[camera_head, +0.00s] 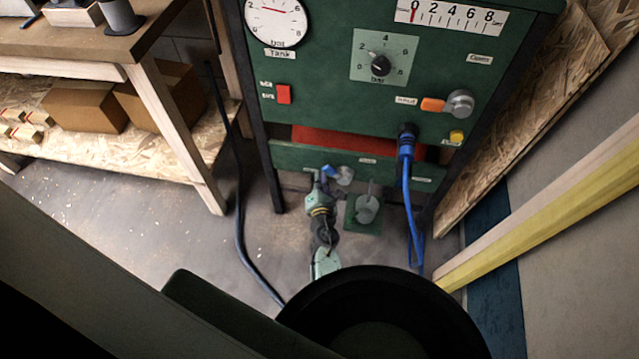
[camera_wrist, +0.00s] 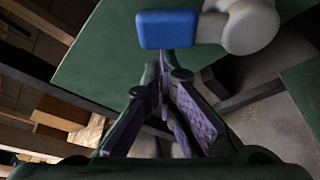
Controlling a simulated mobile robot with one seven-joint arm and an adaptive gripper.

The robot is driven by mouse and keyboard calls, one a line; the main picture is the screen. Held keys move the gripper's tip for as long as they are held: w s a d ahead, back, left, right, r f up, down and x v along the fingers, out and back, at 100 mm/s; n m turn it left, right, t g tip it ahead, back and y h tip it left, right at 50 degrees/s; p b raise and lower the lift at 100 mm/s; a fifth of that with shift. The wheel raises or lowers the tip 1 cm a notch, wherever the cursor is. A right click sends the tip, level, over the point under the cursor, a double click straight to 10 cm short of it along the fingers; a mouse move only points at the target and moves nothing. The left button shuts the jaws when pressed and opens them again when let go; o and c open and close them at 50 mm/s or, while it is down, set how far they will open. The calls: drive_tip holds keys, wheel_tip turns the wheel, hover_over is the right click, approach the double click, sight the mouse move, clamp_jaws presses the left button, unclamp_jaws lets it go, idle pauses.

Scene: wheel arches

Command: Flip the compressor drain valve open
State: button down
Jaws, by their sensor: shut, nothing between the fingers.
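The drain valve sits low on the green compressor panel (camera_head: 345,125). It has a blue lever (camera_head: 328,171) and a grey round body (camera_head: 345,176). In the wrist view the blue lever (camera_wrist: 166,29) points left from the grey body (camera_wrist: 252,26). My gripper (camera_head: 318,184) is just below the lever. In the wrist view my gripper (camera_wrist: 164,62) has its fingertips together and empty, close under the lever's lower edge. I cannot tell whether they touch it. My arm hides part of the floor below.
A blue hose (camera_head: 407,190) hangs to the right of the valve. A grey cylinder on a green plate (camera_head: 366,209) is close at right. An orange lever (camera_head: 432,104) is higher up. A workbench (camera_head: 165,125) stands left; a yellow-edged board (camera_head: 560,205) leans right.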

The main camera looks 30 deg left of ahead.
sight(325, 170)
drive_tip(key=r+m, duration=0.1)
drive_tip(key=d+r+m+y, duration=0.1)
drive_tip(key=m, duration=0.1)
drive_tip(key=d+r+m, duration=0.1)
drive_tip(key=shift+w+m+t+y+b, duration=0.3)
drive_tip(key=shift+t+y+b, duration=0.05)
drive_tip(key=shift+t+y, duration=0.05)
drive_tip(key=shift+w+d+r+m+t+y+b, duration=0.2)
drive_tip(key=shift+d+r+m, duration=0.3)
drive_tip(key=shift+m, duration=0.4)
drive_tip(key=shift+w+d+r+m+t+y+b, duration=0.15)
drive_tip(key=shift+d+r+m+t+y, duration=0.25)
drive_tip(key=shift+m, duration=0.5)
drive_tip(key=shift+d, duration=0.1)
